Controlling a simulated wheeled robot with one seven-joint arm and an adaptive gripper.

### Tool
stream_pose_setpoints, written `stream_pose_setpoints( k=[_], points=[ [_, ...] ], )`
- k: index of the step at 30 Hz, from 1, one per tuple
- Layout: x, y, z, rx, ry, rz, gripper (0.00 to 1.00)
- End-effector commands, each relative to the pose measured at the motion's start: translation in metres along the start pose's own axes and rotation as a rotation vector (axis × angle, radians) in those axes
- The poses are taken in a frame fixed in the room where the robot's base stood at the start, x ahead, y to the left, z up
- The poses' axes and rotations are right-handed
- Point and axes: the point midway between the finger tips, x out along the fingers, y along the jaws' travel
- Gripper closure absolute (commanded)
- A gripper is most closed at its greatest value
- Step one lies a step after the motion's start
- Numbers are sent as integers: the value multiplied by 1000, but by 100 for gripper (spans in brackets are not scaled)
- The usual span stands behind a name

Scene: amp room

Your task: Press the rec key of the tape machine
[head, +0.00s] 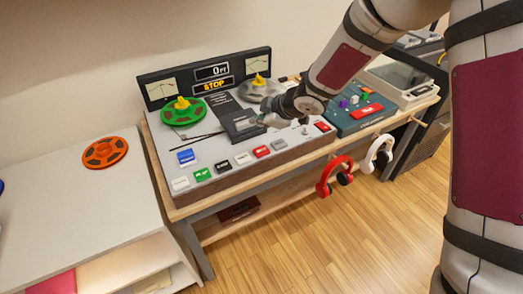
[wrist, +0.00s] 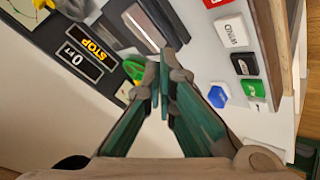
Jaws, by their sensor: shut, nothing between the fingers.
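The tape machine (head: 215,140) stands on a wooden-framed table, with a row of keys along its front edge. A red key (head: 262,151) sits in that row, right of a white key (head: 242,158); its lettering is too small to read, so I cannot confirm it is rec. Part of a red key (wrist: 215,2) shows at the wrist view's top edge. Another red key (head: 322,126) lies farther right. My gripper (head: 265,118) is shut and empty above the machine's deck, behind the key row. Its fingertips (wrist: 164,75) appear apart from the keys. The display (head: 212,79) reads STOP.
A green reel (head: 183,110) and a grey reel (head: 258,88) sit on the deck. Green PLAY (head: 203,174), black (head: 222,166) and blue (head: 186,157) keys are nearby. A teal console (head: 355,115) stands right. Red headphones (head: 335,177) hang at the table's front.

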Motion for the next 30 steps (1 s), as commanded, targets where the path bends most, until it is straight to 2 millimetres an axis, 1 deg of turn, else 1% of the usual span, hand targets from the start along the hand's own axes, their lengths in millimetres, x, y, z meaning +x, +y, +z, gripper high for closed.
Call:
stream_pose_setpoints(
  k=[5,24,30],
  points=[
    [11,-5,7,-2,0,0,100],
    [52,-36,38,1,-1,0,100],
    [59,-42,43,0,-1,0,100]
  ],
)
